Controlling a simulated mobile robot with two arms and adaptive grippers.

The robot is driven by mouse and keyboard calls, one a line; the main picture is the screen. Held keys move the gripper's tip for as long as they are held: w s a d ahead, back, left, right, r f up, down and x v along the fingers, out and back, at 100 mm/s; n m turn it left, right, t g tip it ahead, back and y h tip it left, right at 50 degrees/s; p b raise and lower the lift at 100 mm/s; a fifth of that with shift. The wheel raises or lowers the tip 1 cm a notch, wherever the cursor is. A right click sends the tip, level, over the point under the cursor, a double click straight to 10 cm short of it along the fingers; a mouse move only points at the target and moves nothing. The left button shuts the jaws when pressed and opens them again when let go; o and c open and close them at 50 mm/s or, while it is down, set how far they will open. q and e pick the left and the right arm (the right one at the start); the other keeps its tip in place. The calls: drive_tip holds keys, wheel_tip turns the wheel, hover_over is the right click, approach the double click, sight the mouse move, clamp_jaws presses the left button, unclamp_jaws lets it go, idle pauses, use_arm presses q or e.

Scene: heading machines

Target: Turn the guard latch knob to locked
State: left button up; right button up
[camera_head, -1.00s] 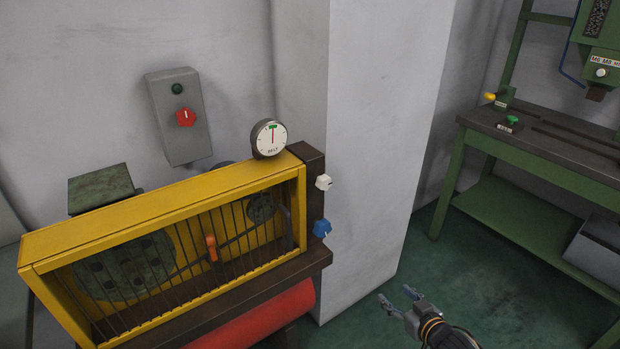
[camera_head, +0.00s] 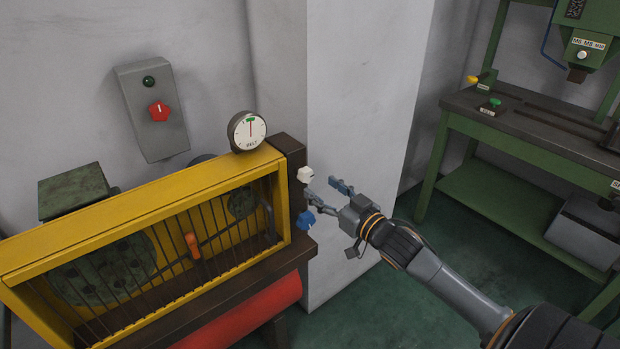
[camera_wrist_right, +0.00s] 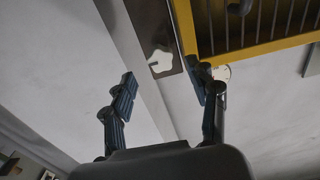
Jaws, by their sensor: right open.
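I cannot read which is the guard latch knob. My right gripper (camera_head: 321,187) is open and empty, just right of the knobs, its fingers pointing at the post. In the wrist view the white knob (camera_wrist_right: 161,61), with a dark mark on it, shows between and beyond the fingertips (camera_wrist_right: 160,77); the gripper is apart from it. My left gripper is not in view.
A round gauge (camera_head: 247,131) stands on top of the guard. A grey box with a red knob (camera_head: 159,111) hangs on the wall. A green workbench (camera_head: 540,130) stands at right.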

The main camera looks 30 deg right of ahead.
sight(309, 178)
drive_tip(key=shift+w+a, duration=0.2)
drive_tip(key=shift+w, duration=2.55)
drive_tip(key=shift+c, duration=0.3)
drive_tip(key=c, duration=1.1)
